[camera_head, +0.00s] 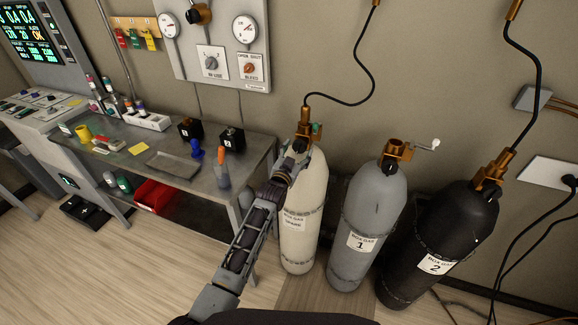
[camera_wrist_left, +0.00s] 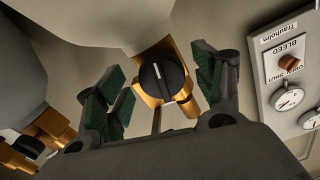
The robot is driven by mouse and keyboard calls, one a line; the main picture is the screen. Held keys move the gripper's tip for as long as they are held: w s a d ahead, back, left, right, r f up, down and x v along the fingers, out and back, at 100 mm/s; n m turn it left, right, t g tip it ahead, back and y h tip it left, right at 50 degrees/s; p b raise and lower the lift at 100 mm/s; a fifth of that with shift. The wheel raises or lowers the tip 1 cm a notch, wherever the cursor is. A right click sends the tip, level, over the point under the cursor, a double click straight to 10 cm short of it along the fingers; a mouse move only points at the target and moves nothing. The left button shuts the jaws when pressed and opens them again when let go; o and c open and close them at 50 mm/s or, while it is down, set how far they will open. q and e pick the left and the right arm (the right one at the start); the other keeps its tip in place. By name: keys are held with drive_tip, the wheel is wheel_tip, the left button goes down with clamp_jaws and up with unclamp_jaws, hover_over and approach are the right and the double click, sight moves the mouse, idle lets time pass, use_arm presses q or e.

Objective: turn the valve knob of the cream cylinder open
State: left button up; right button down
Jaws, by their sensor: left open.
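The cream cylinder (camera_head: 302,215) stands upright, leftmost of three, with a brass valve and hose on top. Its valve knob (camera_wrist_left: 162,78) is round and black with a white pointer line, set on a brass body (camera_wrist_left: 186,109) in the left wrist view. My left gripper (camera_head: 301,146) is at the valve and hides most of the knob in the head view. In the left wrist view my left gripper (camera_wrist_left: 164,84) is open, its green-padded fingers on either side of the knob, with visible gaps. My right gripper is not in view.
A grey cylinder (camera_head: 368,215) and a black cylinder (camera_head: 440,245) stand to the right. A metal bench (camera_head: 255,160) with small items is at left. A gauge panel (camera_head: 217,65) hangs on the wall. Hoses run down to the cream and black cylinders.

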use_arm(q)
drive_tip(key=v, duration=1.1)
drive_tip(key=shift+s, duration=0.35)
drive_tip(key=shift+o, duration=0.4)
drive_tip(key=shift+a, duration=0.1)
